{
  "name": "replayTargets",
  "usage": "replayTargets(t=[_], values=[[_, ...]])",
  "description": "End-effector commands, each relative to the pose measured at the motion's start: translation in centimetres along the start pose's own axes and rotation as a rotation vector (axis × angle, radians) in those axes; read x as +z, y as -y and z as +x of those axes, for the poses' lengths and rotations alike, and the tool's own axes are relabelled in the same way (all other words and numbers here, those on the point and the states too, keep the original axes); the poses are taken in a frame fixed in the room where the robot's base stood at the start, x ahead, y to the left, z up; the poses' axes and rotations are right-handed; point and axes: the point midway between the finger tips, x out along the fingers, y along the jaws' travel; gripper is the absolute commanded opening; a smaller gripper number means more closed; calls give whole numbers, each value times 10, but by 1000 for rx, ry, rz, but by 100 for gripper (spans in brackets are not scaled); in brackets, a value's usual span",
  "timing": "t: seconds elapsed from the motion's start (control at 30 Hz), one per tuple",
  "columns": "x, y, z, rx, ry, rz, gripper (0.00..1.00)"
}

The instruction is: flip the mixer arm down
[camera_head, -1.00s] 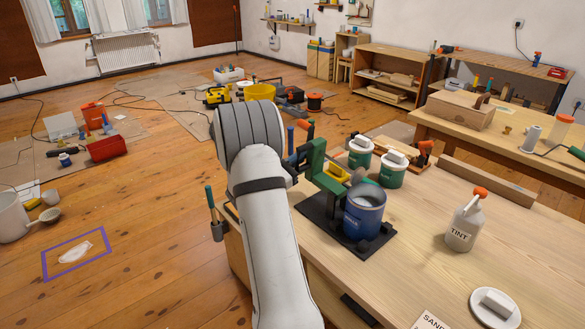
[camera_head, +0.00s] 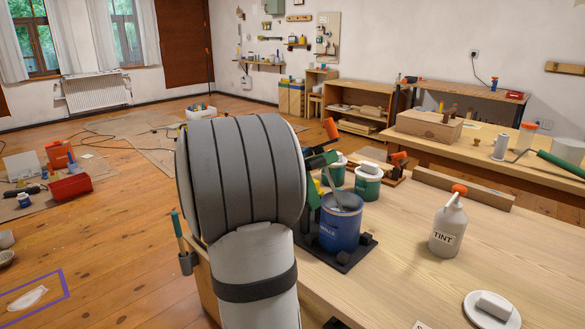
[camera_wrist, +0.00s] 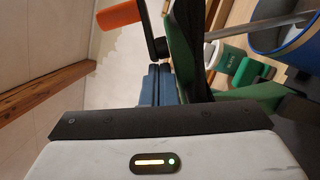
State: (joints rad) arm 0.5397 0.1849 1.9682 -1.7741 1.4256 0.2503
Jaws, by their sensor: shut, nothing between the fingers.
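The mixer (camera_head: 320,159) stands near the left edge of the wooden bench, with its green body partly hidden behind my arm. An orange handle (camera_head: 329,128) sticks up at its top. A grey paddle rod (camera_head: 335,187) slants into the mouth of a blue paint bucket (camera_head: 339,230) on the dark base. My gripper is hidden in the head view. In the wrist view its blue fingers (camera_wrist: 157,82) are shut and empty, close beside the mixer's green part (camera_wrist: 181,40). The orange handle (camera_wrist: 119,16) shows just beyond them. I cannot tell whether they touch.
Two white-and-green cans, one of them nearer (camera_head: 368,182), stand behind the bucket. A wooden bar (camera_head: 462,189) lies along the bench's back. The bench middle is clear.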

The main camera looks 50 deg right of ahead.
Motion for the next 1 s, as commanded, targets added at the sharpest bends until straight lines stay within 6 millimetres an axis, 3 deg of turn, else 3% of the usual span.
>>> replayTargets(t=[0.03, 0.5, 1.0], values=[[6, 9, 1, -10, 3, 48, 0], [53, 33, 14, -99, 3, 407, 0], [69, 42, 18, -135, 3, 535, 0]])
